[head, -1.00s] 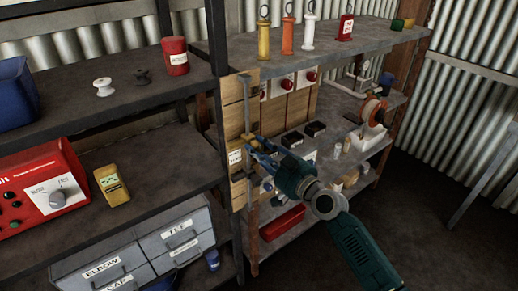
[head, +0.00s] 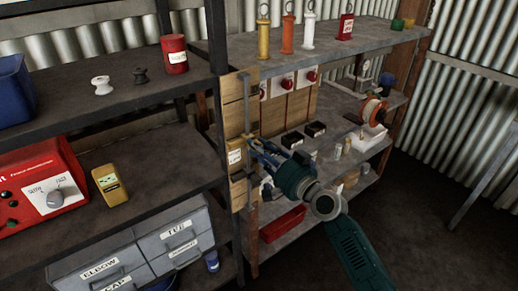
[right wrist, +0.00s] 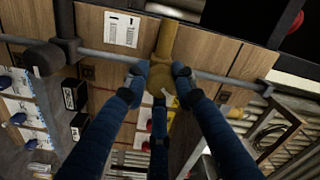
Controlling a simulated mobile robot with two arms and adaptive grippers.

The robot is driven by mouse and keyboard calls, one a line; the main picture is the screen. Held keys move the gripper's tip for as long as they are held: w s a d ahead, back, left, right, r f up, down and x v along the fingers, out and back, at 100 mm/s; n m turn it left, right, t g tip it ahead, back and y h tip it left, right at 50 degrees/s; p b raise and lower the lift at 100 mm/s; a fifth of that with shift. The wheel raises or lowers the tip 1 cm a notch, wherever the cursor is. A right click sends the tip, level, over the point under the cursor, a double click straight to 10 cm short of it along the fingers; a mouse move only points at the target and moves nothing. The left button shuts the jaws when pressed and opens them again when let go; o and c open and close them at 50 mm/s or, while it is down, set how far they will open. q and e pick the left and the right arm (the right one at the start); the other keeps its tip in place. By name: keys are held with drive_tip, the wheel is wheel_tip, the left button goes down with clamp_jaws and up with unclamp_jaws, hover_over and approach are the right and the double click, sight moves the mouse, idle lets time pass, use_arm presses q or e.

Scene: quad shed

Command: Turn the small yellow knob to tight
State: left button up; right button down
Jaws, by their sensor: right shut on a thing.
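The small yellow knob (right wrist: 159,82) is on a brass-yellow fitting (right wrist: 168,40) on a thin grey pipe, in front of a wooden board. In the right wrist view two dark blue fingertips of my right gripper (right wrist: 157,76) are at either side of it, and a third finger is below. My right gripper is shut on the knob, which the fingers partly cover. In the head view the gripper (head: 258,146) reaches the board from the lower right, and the fitting (head: 248,137) shows just beyond its fingertips. My left gripper is not in view.
The wooden board (head: 234,112) stands between a left shelf rack (head: 118,92) and a right shelf (head: 370,48) with coloured bottles. A white label (right wrist: 121,29) is near the fitting. Open floor lies at the lower right.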

drive_tip(key=m, duration=0.4)
drive_tip(key=shift+a+r+m+p, duration=0.1)
drive_tip(key=shift+m+p, duration=0.25)
drive_tip(key=shift+m, duration=0.05)
drive_tip(key=m+p, duration=0.1)
drive_tip(key=m, duration=0.4)
drive_tip(key=shift+m+p, duration=0.3)
drive_tip(key=shift+s, duration=0.1)
drive_tip(key=c, duration=1.4)
unclamp_jaws()
drive_tip(key=v, duration=1.2)
